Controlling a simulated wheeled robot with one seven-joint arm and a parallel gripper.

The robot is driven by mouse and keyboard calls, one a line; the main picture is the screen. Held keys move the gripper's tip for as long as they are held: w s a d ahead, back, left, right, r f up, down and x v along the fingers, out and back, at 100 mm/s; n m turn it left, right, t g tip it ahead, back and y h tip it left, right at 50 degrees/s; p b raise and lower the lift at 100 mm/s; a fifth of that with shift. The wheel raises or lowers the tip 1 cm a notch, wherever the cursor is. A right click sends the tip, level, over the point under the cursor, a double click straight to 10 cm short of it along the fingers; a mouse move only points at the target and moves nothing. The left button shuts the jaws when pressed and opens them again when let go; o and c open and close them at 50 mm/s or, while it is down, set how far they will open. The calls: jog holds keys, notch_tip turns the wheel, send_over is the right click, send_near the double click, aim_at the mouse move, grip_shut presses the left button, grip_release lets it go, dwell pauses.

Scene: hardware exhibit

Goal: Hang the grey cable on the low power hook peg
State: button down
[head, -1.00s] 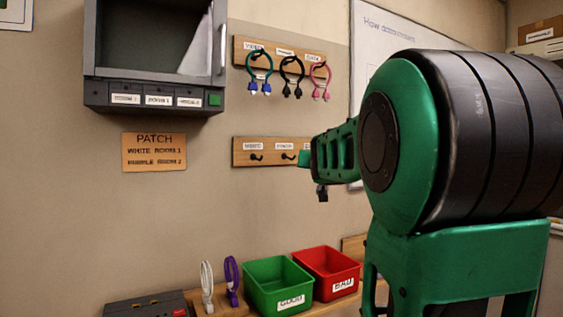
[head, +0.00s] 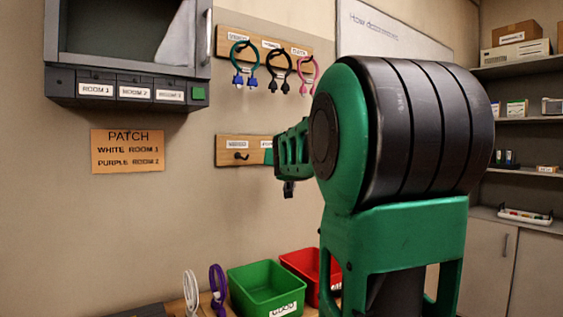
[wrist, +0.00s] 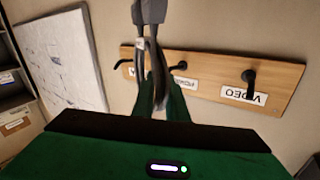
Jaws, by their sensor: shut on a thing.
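The grey cable shows in the wrist view, with its grey plug (wrist: 150,12) at the top and its strands (wrist: 150,55) running down into my gripper (wrist: 160,85). My gripper's green fingers are shut on it, in front of the low wooden rack (wrist: 215,85). The low power peg (wrist: 180,67), beside the "POWER" label, is just right of the cable in the wrist view. I cannot tell whether the cable touches it. In the head view, my arm hides the cable and the right part of the low rack (head: 226,150).
The low video peg (head: 241,157) is bare. The upper rack (head: 228,42) holds teal, black and pink cables. Below are white (head: 190,293) and purple (head: 217,290) cables, a green bin (head: 265,288) and a red bin (head: 312,270). A cabinet (head: 130,90) hangs at upper left.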

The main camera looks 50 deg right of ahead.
jog(key=w+d+f, duration=0.1)
jog(key=w+f, duration=0.1)
jog(key=w, duration=0.5)
jog(key=shift+w+f, duration=0.15)
jog(key=shift+f, duration=0.1)
dwell(1.2)
dwell(0.4)
jog(key=c, duration=1.7)
grip_release()
jog(key=shift+f, duration=0.1)
jog(key=o, duration=0.4)
jog(key=shift+w+a+f, duration=0.15)
jog(key=shift+w+f, duration=0.05)
jog(key=shift+w, duration=0.35)
jog(key=shift+s+d+r, duration=0.2)
jog(key=shift+s+d, duration=0.15)
jog(key=shift+s, duration=0.05)
jog(key=shift+s+d+r, duration=0.1)
jog(key=shift+d+r, duration=0.1)
jog(key=shift+r, duration=0.1)
